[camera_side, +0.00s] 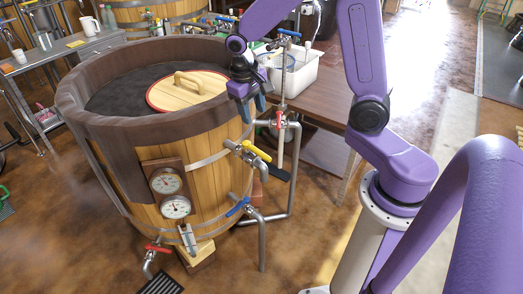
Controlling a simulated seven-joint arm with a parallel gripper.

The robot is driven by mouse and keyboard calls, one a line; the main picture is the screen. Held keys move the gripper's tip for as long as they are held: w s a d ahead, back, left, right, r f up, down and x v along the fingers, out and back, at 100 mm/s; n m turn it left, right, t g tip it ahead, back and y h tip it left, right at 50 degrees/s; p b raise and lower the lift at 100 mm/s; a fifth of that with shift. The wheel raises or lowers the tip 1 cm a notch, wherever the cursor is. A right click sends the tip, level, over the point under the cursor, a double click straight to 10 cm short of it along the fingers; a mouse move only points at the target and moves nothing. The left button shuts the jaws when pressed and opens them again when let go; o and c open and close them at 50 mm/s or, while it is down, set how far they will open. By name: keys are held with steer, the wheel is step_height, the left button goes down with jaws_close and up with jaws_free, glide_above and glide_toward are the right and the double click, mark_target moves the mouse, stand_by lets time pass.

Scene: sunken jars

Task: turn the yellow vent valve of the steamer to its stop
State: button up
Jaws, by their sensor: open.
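The yellow vent valve (257,151) has a flat yellow lever on a metal pipe stub at the right front of the wooden steamer tub (205,148). The lever slants down to the right. My gripper (253,110) hangs above the valve, near the tub's rim, pointing down. Its blue fingers are apart and nothing shows between them. There is a gap between the fingertips and the yellow lever, and the gripper is not touching it.
A red-handled valve (279,119) on a vertical pipe stands close to the right of my gripper. A blue-handled valve (238,207) sits below the yellow one. A round wooden lid (187,91) lies in the tub. A white bin (290,70) stands on a brown table behind.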

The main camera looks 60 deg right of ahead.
mark_target(262, 153)
steer(key=d+f, duration=0.1)
steer(key=f, duration=0.4)
steer(key=d+f, duration=0.1)
steer(key=f, duration=0.5)
steer(key=d+f, duration=0.1)
steer(key=f, duration=0.5)
steer(key=shift+s+d+f, duration=0.15)
steer(key=shift+d, duration=0.25)
steer(key=shift+c, duration=0.3)
jaws_close()
